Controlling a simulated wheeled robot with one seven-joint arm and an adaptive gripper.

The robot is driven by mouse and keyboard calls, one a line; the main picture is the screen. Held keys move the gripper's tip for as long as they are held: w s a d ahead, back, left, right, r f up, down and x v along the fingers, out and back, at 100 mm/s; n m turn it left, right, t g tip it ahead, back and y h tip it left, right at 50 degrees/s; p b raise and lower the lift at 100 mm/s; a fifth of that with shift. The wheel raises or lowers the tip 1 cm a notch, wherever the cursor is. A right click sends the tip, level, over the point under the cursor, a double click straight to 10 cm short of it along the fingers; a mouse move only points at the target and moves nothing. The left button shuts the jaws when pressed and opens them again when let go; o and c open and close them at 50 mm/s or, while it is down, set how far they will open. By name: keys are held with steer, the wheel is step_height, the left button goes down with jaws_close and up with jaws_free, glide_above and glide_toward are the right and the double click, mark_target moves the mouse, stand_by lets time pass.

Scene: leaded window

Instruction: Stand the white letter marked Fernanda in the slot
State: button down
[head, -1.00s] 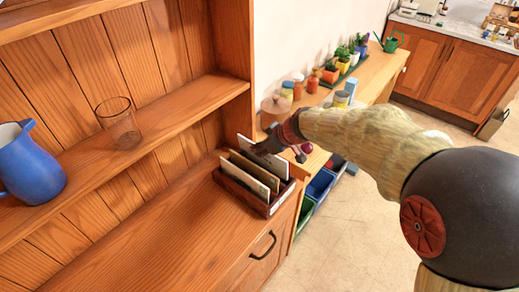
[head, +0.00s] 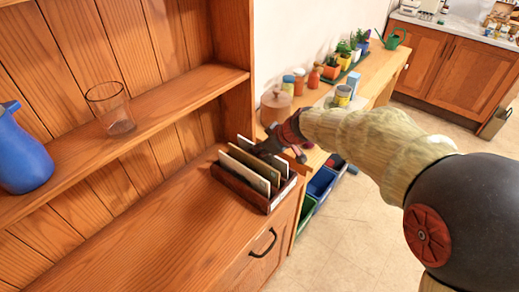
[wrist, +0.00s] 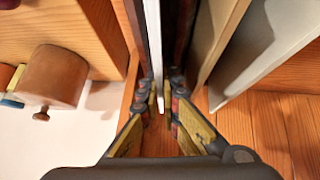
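A dark wooden letter rack (head: 240,190) stands on the right end of the dresser top, with several pale letters upright in it. A white letter (head: 243,142) stands at the back of the rack; its edge (wrist: 153,40) shows in the wrist view. No name can be read. Cream letters (head: 246,174) stand nearer the front.
A glass (head: 111,108) and a blue jug (head: 22,155) are on the shelf at left. A brown lidded pot (head: 275,107) stands behind the rack, with jars and potted plants on the counter beyond. The dresser top left of the rack is clear.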

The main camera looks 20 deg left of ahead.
steer(key=c, duration=2)
jaws_free()
steer(key=shift+c, duration=0.2)
steer(key=shift+o, duration=0.4)
steer(key=v, duration=1.2)
steer(key=shift+w, duration=0.1)
